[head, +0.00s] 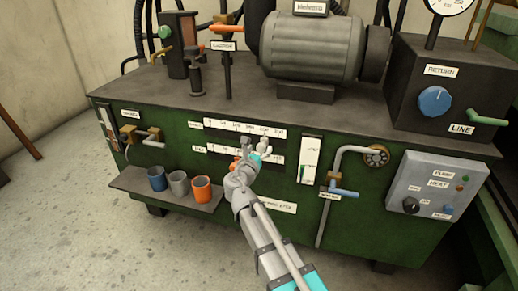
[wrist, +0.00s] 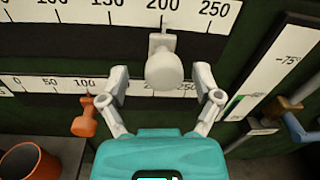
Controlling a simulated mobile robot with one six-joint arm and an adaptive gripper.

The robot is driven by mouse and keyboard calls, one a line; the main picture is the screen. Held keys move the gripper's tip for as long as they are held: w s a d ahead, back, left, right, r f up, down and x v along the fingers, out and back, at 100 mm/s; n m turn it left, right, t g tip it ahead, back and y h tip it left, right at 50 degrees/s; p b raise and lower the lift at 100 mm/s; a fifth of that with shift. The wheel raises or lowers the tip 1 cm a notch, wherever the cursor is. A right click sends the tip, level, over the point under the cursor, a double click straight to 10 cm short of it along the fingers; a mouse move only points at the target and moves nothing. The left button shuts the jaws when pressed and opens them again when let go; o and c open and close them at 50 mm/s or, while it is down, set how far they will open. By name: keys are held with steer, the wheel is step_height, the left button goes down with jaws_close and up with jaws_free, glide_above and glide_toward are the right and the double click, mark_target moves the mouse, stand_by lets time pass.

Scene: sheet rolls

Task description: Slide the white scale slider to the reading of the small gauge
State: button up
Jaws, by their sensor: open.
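The white slider (wrist: 164,68) hangs on the upper scale (wrist: 98,12), its stem just below the 200 mark in the wrist view. My gripper (wrist: 161,84) is open, with one finger on each side of the white knob and visible gaps between. In the head view my gripper (head: 254,152) is in front of the scales and partly hides them. The small gauge (head: 448,5) is cut off by the top edge of the head view, and I cannot read its needle.
An orange slider (wrist: 84,116) sits near 100 on the lower scale (wrist: 40,84), left of my gripper. A vertical scale (head: 309,158) and a blue-handled valve (head: 342,192) are to the right. Blue, grey and orange cups (head: 201,189) stand on a low shelf.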

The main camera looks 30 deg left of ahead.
steer(key=s+d, duration=0.1)
steer(key=s, duration=1)
steer(key=shift+d, duration=0.1)
steer(key=shift+s, duration=0.15)
steer(key=shift+s+d+n, duration=0.15)
steer(key=shift+s+n, duration=0.15)
steer(key=shift+n, duration=0.6)
steer(key=shift+s+d+n, duration=0.1)
steer(key=shift+s+n, duration=0.15)
steer(key=shift+n, duration=0.65)
steer(key=shift+w, duration=0.2)
steer(key=w, duration=0.4)
steer(key=w+a, duration=0.1)
steer(key=w, duration=0.8)
steer(key=shift+w+a, duration=0.2)
steer(key=shift+a, duration=0.05)
